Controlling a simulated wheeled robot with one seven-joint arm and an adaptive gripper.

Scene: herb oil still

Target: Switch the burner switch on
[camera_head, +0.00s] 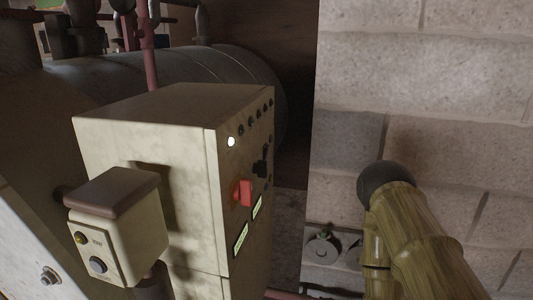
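A beige control cabinet (150,135) stands in the middle of the view. Its right-hand face carries a red switch (243,193) on an orange-red plate, with a black handle-like part (260,163) above it. A smaller beige box (128,232) with a brown top stands in front at the left. The labels are too small to read, so I cannot tell which control is the burner switch. My gripper is not recognisable in this view.
A lit white lamp (231,142) and a row of dark knobs run along the cabinet's upper edge. A large dark tank (190,65) lies behind. A block wall (430,80) closes the right. A yellowish, dark-capped tubular part (415,225) fills the lower right.

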